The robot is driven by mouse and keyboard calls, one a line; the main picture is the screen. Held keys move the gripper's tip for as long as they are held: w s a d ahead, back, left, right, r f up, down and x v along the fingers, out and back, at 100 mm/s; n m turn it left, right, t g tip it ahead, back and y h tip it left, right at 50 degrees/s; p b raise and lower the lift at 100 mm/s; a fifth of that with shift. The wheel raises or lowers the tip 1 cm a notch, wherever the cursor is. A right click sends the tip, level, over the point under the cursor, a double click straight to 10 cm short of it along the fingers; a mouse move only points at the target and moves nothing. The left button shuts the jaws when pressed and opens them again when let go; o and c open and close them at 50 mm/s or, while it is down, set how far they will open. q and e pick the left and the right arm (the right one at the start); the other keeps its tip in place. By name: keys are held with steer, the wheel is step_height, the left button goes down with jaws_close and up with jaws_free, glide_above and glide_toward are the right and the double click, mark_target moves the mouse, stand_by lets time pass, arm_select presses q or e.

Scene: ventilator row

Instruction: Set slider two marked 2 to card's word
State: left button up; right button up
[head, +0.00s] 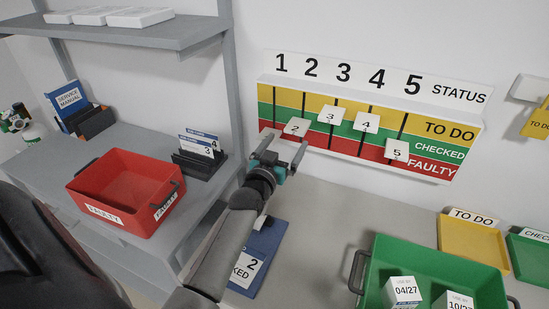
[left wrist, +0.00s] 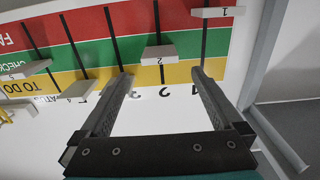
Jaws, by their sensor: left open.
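The status board (head: 318,98) has yellow TO DO, green CHECKED and red FAULTY bands. Slider 2 (head: 297,127) is a white block that appears over the lower green band. It also shows in the left wrist view (left wrist: 160,54), upside down. A blue card (head: 262,250) lies on the counter with a 2 and letters ending "KED"; my left arm hides part of it. My left gripper (head: 282,153) is open and empty, just in front of the board and below slider 2 in the head view. In the wrist view slider 2 lies beyond and between the fingertips. My right gripper is not in view.
Slider 3 (head: 331,114), slider 4 (head: 367,122) and slider 5 (head: 396,150) stand to the right. Slider 1 (left wrist: 222,12) shows in the wrist view. A green crate (head: 378,258) and yellow tray (head: 468,240) are at the right, a red bin (head: 120,180) left.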

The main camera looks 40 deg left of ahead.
arm_select(q)
steer(key=v, duration=0.7)
steer(key=shift+s+f, duration=0.1)
stand_by(0.5)
